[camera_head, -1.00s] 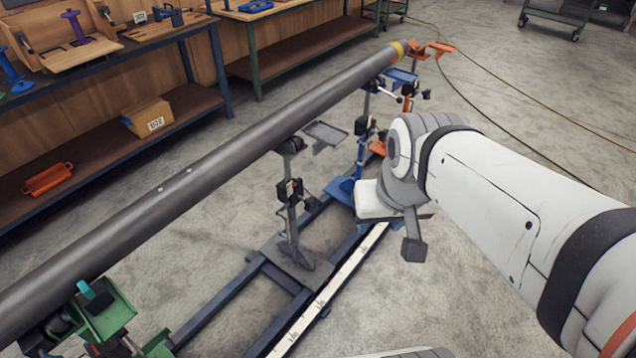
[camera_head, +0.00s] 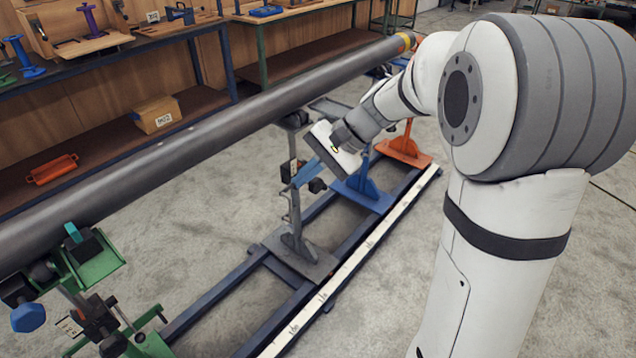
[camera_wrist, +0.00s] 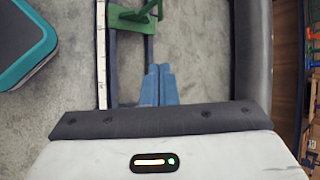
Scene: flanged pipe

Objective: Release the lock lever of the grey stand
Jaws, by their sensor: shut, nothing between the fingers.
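The grey stand (camera_head: 298,240) stands on the blue rail frame under the pipe (camera_head: 200,140). Its dark clamp block (camera_head: 287,171) sits partway up the post, with a black knob (camera_head: 317,186) on its right. I cannot tell the lock lever apart from these parts or how it is set. My gripper (camera_head: 301,177) is at the height of the block, its blue fingers overlapping the post in the head view. The fingers are shut with nothing between them; they also show in the wrist view (camera_wrist: 158,72). Whether they touch the stand is unclear.
A green stand (camera_head: 95,262) is at the near left; it shows at the top of the wrist view (camera_wrist: 134,18). Blue (camera_head: 362,190) and orange (camera_head: 404,150) stands are farther along the rail. A white scale strip (camera_head: 340,262) runs along the rail. Right floor is clear.

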